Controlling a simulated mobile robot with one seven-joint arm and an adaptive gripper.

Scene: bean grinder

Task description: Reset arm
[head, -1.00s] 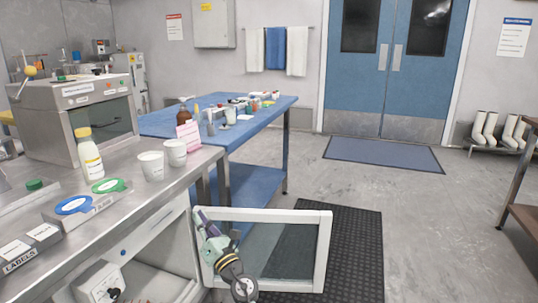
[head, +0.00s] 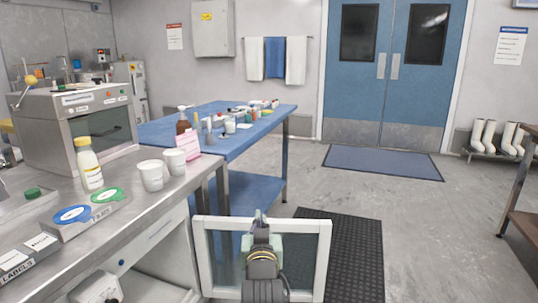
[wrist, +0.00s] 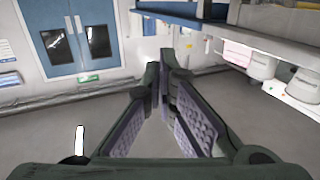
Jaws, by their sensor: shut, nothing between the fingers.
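My gripper (head: 260,222) is in the lower middle of the head view, in front of the open white-framed glass door (head: 213,255) of the cabinet under the counter. It points away from the camera, toward the far side of the room. The wrist view shows its two fingers (wrist: 163,75) with purple ridged pads, tips together and nothing between them. I cannot tell from the head view whether my arm touches the door frame.
The steel counter (head: 125,205) at left carries white cups (head: 152,175), a yellow-capped bottle (head: 89,165) and a benchtop oven (head: 75,130). A blue table (head: 245,143) stands behind. Open floor (head: 430,230) lies to the right, around a black mat (head: 345,255).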

